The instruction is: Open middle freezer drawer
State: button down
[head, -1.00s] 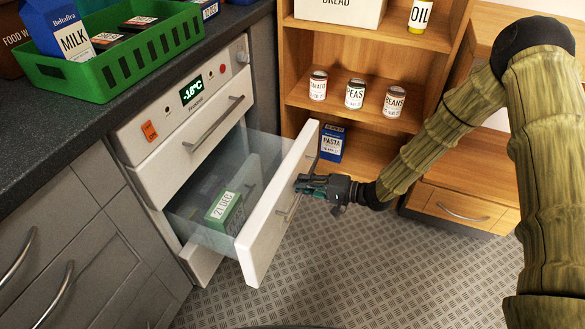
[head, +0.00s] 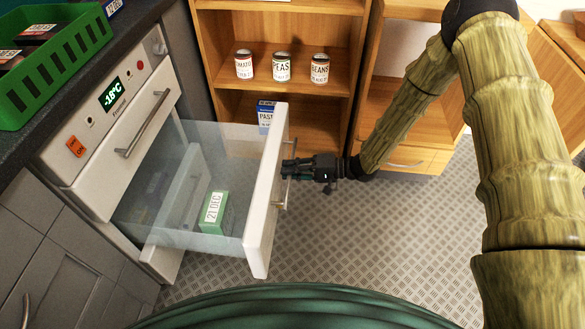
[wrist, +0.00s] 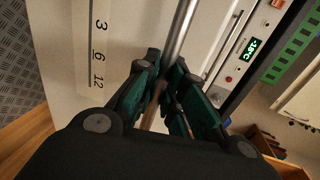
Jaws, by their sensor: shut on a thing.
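The middle freezer drawer (head: 266,195) is pulled well out of the white freezer (head: 105,170). It has a white front and clear sides. A green box (head: 213,214) labelled "21 DEC" lies inside it. My gripper (head: 291,168) is at the outer side of the drawer front, shut on the drawer handle. In the wrist view my gripper (wrist: 163,92) has its dark green fingers around the metal bar handle (wrist: 182,30). The top drawer (head: 130,140) is shut.
A wooden shelf (head: 290,95) with several cans and a blue pasta box (head: 265,114) stands behind the drawer. A green crate (head: 60,62) sits on the dark counter at the left. The patterned floor (head: 370,235) right of the drawer is clear.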

jog(key=shift+s+d+f, duration=0.1)
jog(key=shift+d, duration=0.15)
jog(key=c, duration=1.5)
grip_release()
jog(key=shift+d, duration=0.15)
jog(key=shift+a, duration=0.2)
jog(key=v, duration=1.2)
